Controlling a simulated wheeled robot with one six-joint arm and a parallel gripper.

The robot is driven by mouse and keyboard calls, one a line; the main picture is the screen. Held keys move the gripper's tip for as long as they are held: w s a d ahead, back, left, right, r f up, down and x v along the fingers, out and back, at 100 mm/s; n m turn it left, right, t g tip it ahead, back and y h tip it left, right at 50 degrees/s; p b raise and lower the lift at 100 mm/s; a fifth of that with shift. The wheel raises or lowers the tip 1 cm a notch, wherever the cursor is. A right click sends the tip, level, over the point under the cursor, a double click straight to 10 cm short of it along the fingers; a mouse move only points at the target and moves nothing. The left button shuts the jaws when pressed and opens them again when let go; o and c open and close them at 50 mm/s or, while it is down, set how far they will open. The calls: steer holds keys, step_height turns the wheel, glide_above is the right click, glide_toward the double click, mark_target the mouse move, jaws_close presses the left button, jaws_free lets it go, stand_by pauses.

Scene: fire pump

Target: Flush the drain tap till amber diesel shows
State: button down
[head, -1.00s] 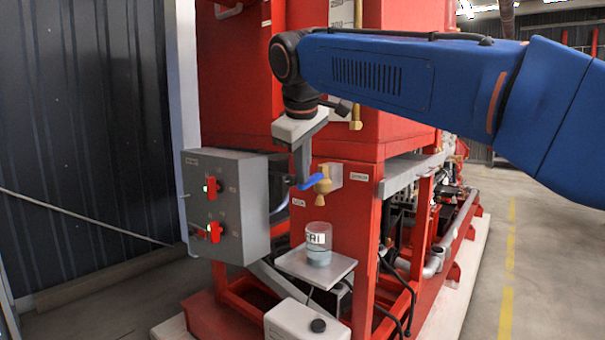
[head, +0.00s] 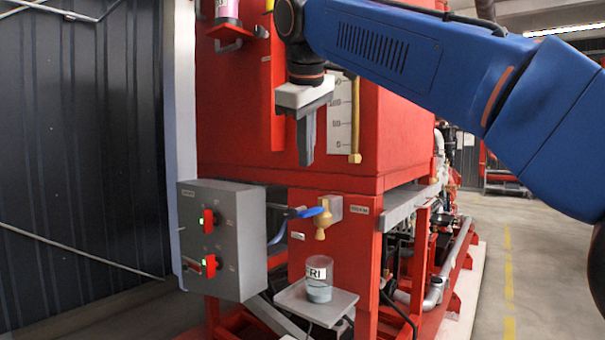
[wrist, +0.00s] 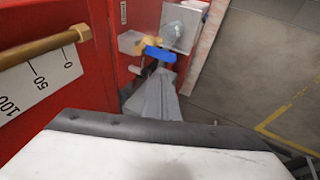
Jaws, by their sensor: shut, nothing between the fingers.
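The brass drain tap (head: 321,226) sticks out from the red frame and has a blue lever (head: 310,212). The lever also shows in the wrist view (wrist: 160,54). A clear jar (head: 319,279) with a partly hidden "FRI" label stands upright below the tap spout. Its lower part holds pale blue-grey liquid, and I see no amber in it. I cannot make out any stream from the spout. My gripper (head: 306,162) points down, shut and empty, above the tap and apart from the lever. It also shows in the wrist view (wrist: 160,85).
The jar stands on a small grey shelf (head: 289,301). A grey control box (head: 233,255) with two red switches is to the left of the tap. A white level scale (head: 341,125) and brass tube (head: 355,118) are just right of my gripper. Open floor (head: 490,285) lies right.

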mark_target(303, 212)
steer(key=shift+v, duration=0.85)
steer(key=shift+w, duration=0.2)
steer(key=shift+w+d+r+m+g+y, duration=0.15)
steer(key=shift+w+d+r+g+y, duration=0.25)
steer(key=shift+w+d+g+y, duration=0.4)
steer(key=shift+w+d+r+m+g+y, duration=0.15)
steer(key=shift+w+d+r+g+y, duration=0.35)
steer(key=shift+g, duration=0.5)
steer(key=x, duration=1.4)
steer(key=shift+s+d+f, duration=0.15)
steer(key=shift+s+d, duration=0.1)
steer(key=shift+d, duration=0.15)
